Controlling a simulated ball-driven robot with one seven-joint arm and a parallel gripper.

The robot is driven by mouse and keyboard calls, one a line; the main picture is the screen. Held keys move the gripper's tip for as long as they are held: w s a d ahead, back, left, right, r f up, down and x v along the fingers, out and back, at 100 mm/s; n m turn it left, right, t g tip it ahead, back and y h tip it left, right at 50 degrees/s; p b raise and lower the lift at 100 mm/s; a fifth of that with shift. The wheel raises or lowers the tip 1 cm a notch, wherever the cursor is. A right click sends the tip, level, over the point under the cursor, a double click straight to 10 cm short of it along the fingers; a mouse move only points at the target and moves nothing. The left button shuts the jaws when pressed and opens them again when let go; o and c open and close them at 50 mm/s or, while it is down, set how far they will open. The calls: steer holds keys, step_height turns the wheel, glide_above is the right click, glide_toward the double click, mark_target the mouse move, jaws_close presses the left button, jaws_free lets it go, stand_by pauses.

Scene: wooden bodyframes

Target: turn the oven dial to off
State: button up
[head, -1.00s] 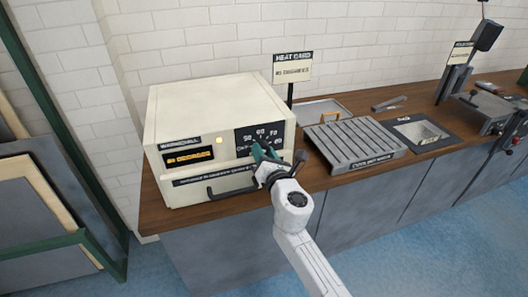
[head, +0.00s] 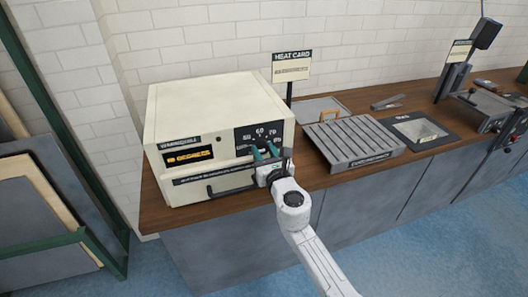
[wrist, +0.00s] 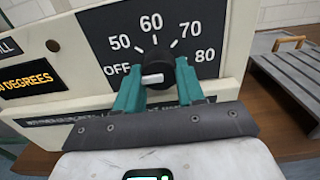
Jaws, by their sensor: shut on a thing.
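The cream oven (head: 205,105) stands on the wooden counter, with a black dial panel (head: 260,132) on its front right. In the wrist view the panel (wrist: 95,30) reads OFF at lower left, then 50, 60, 70 and 80 clockwise. The black dial (wrist: 158,60) sits between the green fingers of my gripper (wrist: 158,75), which is shut on it from both sides. The dial's white pointer (wrist: 152,79) lies nearly level, its end to the left, on the OFF side. In the head view my gripper (head: 265,152) hides most of the dial.
The oven's round lamp (wrist: 53,46) is dark, beside the degrees display (wrist: 27,84). The oven's handle (head: 230,190) is below left of my gripper. A grey slatted block (head: 352,143) and a heat card sign (head: 292,67) stand to the right.

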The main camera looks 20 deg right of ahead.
steer(key=shift+f, duration=0.25)
steer(key=o, duration=1)
steer(key=shift+r, duration=0.2)
steer(key=shift+o, duration=0.2)
steer(key=shift+s, duration=0.15)
steer(key=s+p, duration=0.3)
steer(key=s, duration=0.7)
steer(key=shift+s, duration=0.25)
